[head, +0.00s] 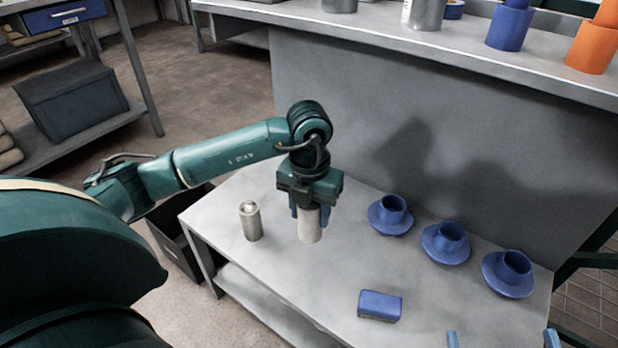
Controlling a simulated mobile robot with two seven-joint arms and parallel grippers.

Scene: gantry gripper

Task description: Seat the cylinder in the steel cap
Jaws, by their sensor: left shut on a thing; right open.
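My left gripper (307,208) points down over the grey table and is shut on a pale grey cylinder (311,228), held upright. I cannot tell whether its lower end touches the table. A metallic grey can-like piece (250,222) stands upright to its left, apart from it, with a small round feature on top. Three blue flanged cups (390,214), (446,242), (509,273) stand in a row to the right, their openings up. No piece shows clearly as a steel cap. Only the blue fingertips of my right gripper (501,340) show at the bottom edge, wide apart.
A blue block (380,305) lies on the table (335,283) near its front. A raised shelf (470,49) behind holds grey, blue and orange cylinders. A dark bin (180,246) stands on the floor left of the table. The table's middle is mostly clear.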

